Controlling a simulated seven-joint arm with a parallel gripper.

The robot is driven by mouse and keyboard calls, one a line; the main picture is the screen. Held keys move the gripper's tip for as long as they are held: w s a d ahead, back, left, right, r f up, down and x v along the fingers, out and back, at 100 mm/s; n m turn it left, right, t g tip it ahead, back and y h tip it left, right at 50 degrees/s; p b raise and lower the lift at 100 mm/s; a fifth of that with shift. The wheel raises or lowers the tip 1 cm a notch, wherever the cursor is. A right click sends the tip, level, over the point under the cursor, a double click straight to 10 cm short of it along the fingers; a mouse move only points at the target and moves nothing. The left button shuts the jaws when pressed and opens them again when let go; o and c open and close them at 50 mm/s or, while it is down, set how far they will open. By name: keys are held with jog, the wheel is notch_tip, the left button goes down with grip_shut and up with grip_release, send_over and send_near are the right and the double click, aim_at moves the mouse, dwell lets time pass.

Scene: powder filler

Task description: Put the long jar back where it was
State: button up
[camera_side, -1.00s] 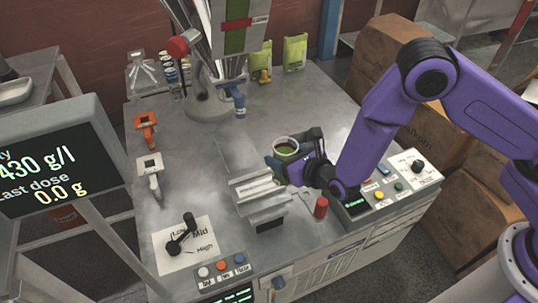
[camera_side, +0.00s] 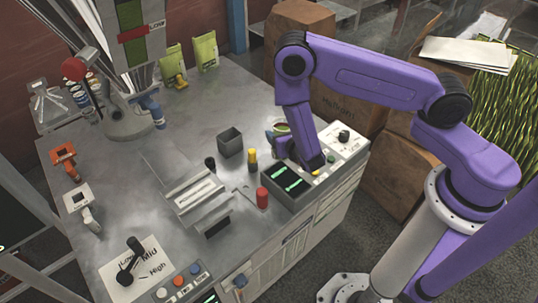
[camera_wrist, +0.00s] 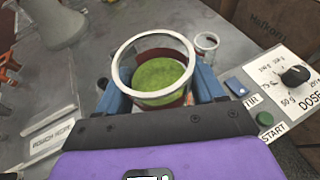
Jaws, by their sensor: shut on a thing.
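The jar (camera_wrist: 122,72) is a clear, open-topped vessel with green powder inside. My gripper (camera_wrist: 160,92) is shut on it, with a blue finger on each side, and the jar looks upright. In the side view the jar (camera_side: 281,127) shows only in part, behind my gripper (camera_side: 282,143) and forearm, at the right side of the table behind the control panel. I cannot tell whether its base touches the table.
A small glass (camera_wrist: 207,43) stands just beyond the jar. A grey square box (camera_side: 230,143), yellow post (camera_side: 253,160) and red cylinder (camera_side: 262,198) stand left of my arm. The panel (camera_side: 285,180) is close below my wrist.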

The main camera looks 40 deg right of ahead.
jog(key=s+d+f+m+g+h, duration=0.1)
jog(key=d+f+m+h, duration=0.1)
jog(key=d, duration=0.4)
jog(key=shift+w+d+f, duration=0.1)
jog(key=shift+w+f, duration=3.05)
jog(key=shift+w, duration=0.2)
jog(key=shift+w+d+f, duration=0.1)
jog(key=shift+w+f, duration=3.05)
jog(key=shift+w, duration=0.2)
jog(key=shift+f, duration=0.15)
jog(key=o, duration=1.3)
